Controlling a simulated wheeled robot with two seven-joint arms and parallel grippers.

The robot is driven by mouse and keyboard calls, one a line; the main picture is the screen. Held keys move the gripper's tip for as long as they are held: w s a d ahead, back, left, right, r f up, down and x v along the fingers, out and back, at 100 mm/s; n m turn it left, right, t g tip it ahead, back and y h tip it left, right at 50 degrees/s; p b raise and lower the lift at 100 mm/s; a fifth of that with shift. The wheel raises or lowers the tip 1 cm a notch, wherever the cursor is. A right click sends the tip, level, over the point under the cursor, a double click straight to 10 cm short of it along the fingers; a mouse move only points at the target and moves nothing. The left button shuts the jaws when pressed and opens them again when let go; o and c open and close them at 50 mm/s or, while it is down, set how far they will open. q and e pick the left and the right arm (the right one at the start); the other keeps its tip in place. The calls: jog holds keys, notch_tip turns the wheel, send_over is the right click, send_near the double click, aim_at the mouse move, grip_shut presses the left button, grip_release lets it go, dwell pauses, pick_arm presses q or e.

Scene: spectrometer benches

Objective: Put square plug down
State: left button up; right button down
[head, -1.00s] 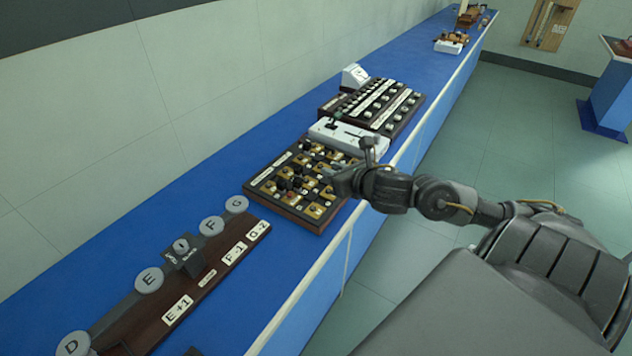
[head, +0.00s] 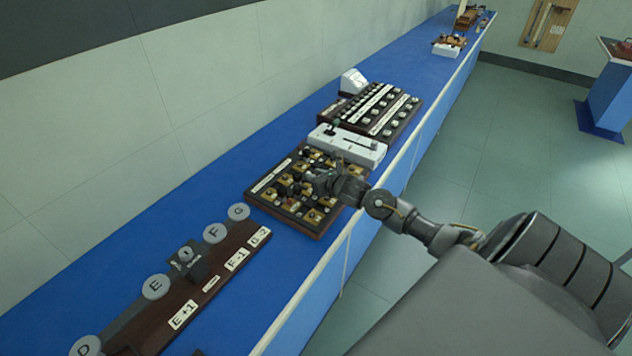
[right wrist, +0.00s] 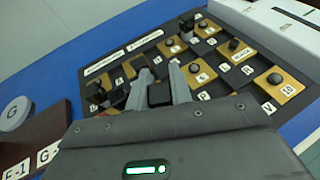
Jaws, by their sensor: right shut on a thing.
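The dark wooden board (head: 316,236) with brass plates and black knobs stands on the blue bench. My right gripper (head: 314,180) is over the middle of this board in the head view. In the right wrist view its two grey fingers (right wrist: 160,84) are shut around a small black square plug (right wrist: 160,95). The fingers hide the plug's underside, so I cannot tell whether it touches the board. Other black knobs on brass plates (right wrist: 272,80) show to the right of the fingers. My left gripper is in neither view.
A white box with a lever (head: 350,146) stands just behind the board, with a dark panel of knobs (head: 395,118) beyond it. A long wooden rail with grey lettered discs (head: 156,287) lies nearer. The blue bench top (head: 190,215) is bare along the wall.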

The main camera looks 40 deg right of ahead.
notch_tip(320, 180, down, 3)
jog(key=shift+r, duration=0.1)
jog(key=shift+f, duration=0.25)
jog(key=c, duration=1.3)
grip_release()
jog(key=shift+o, duration=0.2)
jog(key=shift+r, duration=0.15)
